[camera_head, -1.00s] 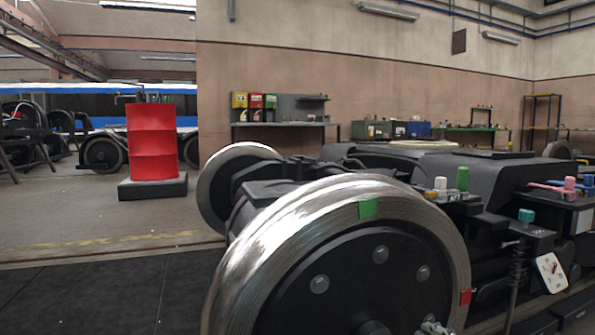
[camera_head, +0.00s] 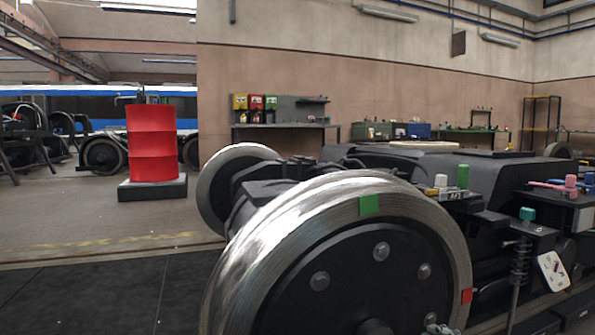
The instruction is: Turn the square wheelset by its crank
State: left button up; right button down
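A large wheel (camera_head: 222,285) with a shiny steel rim and a black disc fills the lower middle of the camera_head view. Its lower part is cut off by the frame. A green square mark (camera_head: 369,204) sits on the upper rim and a red square mark (camera_head: 466,295) on the right rim. Several round bolts (camera_head: 381,251) show on the disc. A small metallic part (camera_head: 440,329) shows at the bottom edge; I cannot tell if it belongs to the crank. A second wheel (camera_head: 209,190) stands behind on the left. Neither of my grippers is in view.
The dark bogie frame (camera_head: 440,172) extends right, with a green peg (camera_head: 463,177), a spring (camera_head: 519,262) and a white dial plate (camera_head: 553,271). A red drum (camera_head: 152,143) stands on a dark plinth at left. The floor at left front is clear.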

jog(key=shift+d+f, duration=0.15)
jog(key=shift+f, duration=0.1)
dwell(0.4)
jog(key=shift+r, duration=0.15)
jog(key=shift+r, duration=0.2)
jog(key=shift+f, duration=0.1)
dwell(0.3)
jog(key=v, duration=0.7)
jog(key=shift+p, duration=0.4)
